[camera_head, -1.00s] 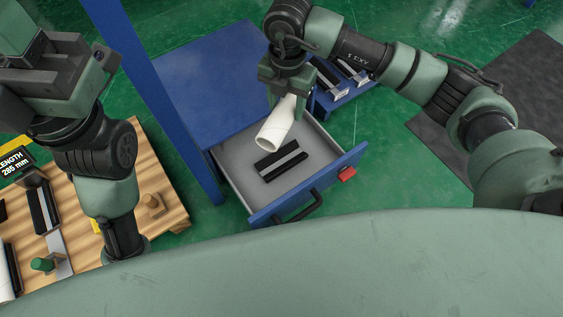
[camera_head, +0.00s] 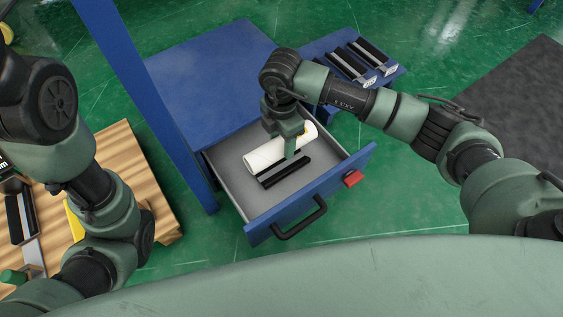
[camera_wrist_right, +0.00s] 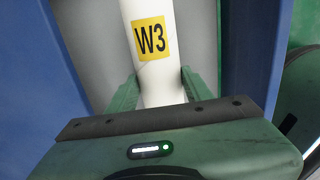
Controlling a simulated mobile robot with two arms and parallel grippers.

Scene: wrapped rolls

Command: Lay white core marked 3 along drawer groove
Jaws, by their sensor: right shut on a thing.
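The white core (camera_head: 265,155) is held over the open drawer (camera_head: 225,181), lying nearly parallel to the groove. In the right wrist view the core (camera_wrist_right: 146,75) carries a yellow label reading W3. My right gripper (camera_head: 290,147) is shut on the core near its middle; its two fingers (camera_wrist_right: 158,95) sit on either side of it. The black-edged groove (camera_head: 284,172) lies on the drawer floor, just in front of the core and partly hidden by it. I cannot tell whether the core touches the groove.
The blue cabinet top (camera_head: 210,85) is bare. A blue rack (camera_head: 350,60) with several black-edged grooves stands behind the drawer. A blue post (camera_head: 150,100) rises left of the drawer. A wooden table (camera_head: 148,180) is at the left.

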